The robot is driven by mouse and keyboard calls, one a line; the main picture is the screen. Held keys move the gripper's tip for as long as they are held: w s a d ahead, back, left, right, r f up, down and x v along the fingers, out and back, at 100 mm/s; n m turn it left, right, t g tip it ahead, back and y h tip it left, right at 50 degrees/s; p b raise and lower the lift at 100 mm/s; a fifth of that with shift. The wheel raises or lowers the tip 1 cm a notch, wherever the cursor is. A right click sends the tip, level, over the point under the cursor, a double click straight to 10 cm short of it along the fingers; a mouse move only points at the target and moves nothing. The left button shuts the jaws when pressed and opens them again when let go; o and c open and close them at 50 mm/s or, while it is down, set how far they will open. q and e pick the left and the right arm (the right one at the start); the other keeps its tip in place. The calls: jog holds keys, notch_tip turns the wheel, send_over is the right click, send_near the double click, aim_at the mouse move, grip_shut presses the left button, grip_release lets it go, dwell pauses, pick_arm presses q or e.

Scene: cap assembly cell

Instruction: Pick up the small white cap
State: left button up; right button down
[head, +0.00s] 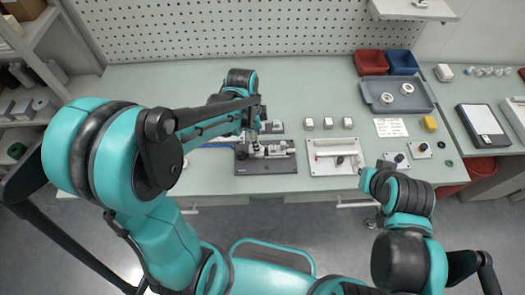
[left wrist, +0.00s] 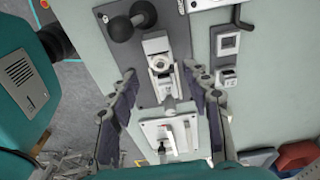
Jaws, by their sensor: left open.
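My left gripper (left wrist: 160,73) is open in the left wrist view, with its two fingers apart on either side of a white and grey clamp fixture (left wrist: 158,52). Nothing is held between the fingers. A small pale round piece (left wrist: 168,103) shows at the clamp's lower end; I cannot tell whether it is the white cap. Two white ring-shaped parts (head: 387,98) lie in the grey tray (head: 425,103). My right gripper does not show; only its arm does.
Several small white blocks (head: 328,123) stand in a row behind a white plate fixture (head: 320,168). A red bin (head: 370,62) and a blue bin (head: 402,62) stand at the back. Knobbed blocks (head: 420,151) sit at right. The bench's back left is clear.

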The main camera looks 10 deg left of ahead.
pick_arm(q)
jog(key=f, duration=0.1)
jog(key=f+b, duration=0.1)
jog(key=f, duration=0.1)
jog(key=f+b, duration=0.1)
jog(key=f, duration=0.1)
jog(key=shift+w+d, duration=0.15)
jog(key=shift+d, duration=0.25)
jog(key=shift+r, duration=0.1)
jog(key=c, duration=0.8)
